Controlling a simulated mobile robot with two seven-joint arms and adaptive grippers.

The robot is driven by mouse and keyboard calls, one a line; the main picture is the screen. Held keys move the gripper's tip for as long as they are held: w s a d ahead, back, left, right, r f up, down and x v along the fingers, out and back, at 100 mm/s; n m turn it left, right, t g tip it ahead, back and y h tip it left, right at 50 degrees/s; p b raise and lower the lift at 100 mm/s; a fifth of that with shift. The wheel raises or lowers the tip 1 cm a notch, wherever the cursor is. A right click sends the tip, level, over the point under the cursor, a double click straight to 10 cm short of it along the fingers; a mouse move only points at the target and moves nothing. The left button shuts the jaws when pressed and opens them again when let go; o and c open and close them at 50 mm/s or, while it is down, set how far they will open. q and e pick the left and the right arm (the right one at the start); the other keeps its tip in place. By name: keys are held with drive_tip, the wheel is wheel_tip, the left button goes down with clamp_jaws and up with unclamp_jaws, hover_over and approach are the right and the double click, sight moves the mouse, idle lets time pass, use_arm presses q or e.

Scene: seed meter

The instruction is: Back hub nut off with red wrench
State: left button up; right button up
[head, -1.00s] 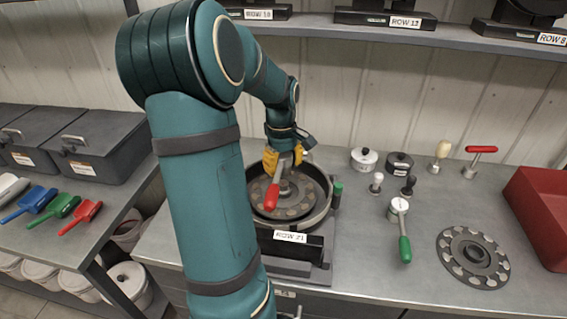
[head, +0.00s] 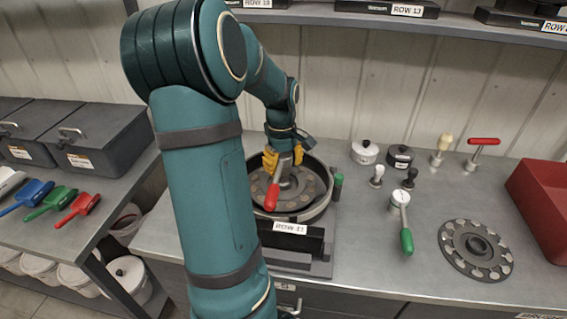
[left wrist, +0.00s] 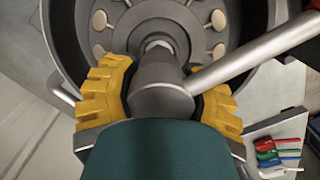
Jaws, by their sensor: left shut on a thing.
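The red wrench has a grey socket head (left wrist: 160,85) and a steel arm ending in a red handle (head: 272,197). My left gripper (head: 284,158), with yellow fingers, is shut around the socket head, one finger on each side in the left wrist view (left wrist: 165,95). The wrench stands over the middle of the seed meter (head: 328,204), a round dark housing with a disc (head: 309,194) inside. The handle points toward the front. In the left wrist view, the pale hub nut (left wrist: 158,44) shows at the socket's far end; how far the socket covers it is unclear. My right gripper is out of view.
A spare disc (head: 475,250) lies near a red bin (head: 545,205). Scoops (head: 78,210) and dark boxes (head: 110,155) are at left.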

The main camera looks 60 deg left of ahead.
sight(283, 154)
use_arm(q)
drive_tip(key=shift+f+b, duration=0.3)
drive_tip(key=shift+f, duration=1.05)
idle(2.5)
drive_tip(key=o, duration=1.5)
drive_tip(key=shift+c, duration=0.2)
drive_tip(key=shift+o, duration=1)
drive_tip(key=shift+r+p, duration=2.75)
drive_tip(key=shift+r, duration=0.25)
